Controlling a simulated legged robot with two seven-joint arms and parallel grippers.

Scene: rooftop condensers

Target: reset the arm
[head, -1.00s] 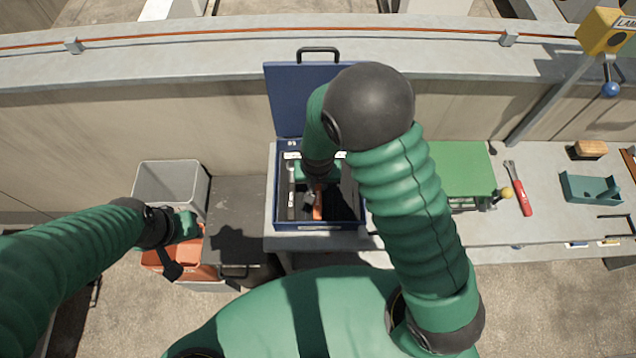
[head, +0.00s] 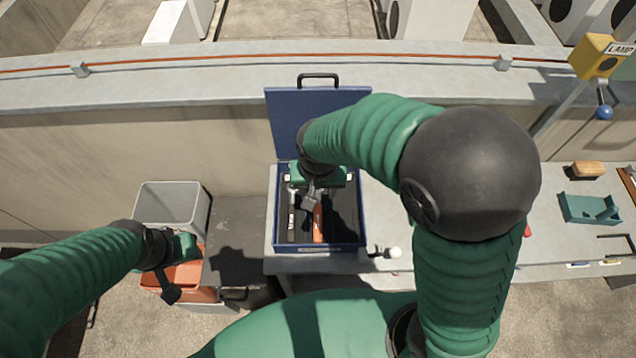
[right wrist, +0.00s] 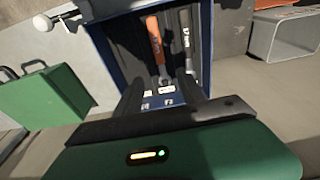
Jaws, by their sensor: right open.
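My right gripper (head: 312,196) is above the open blue toolbox (head: 318,248) in the head view, with its arm bent over from the right.
The toolbox lid (head: 292,120) stands up at the back. A grey bin (head: 172,203) and an orange bin (head: 207,294) stand at the left. A green case (right wrist: 45,97) shows in the wrist view.

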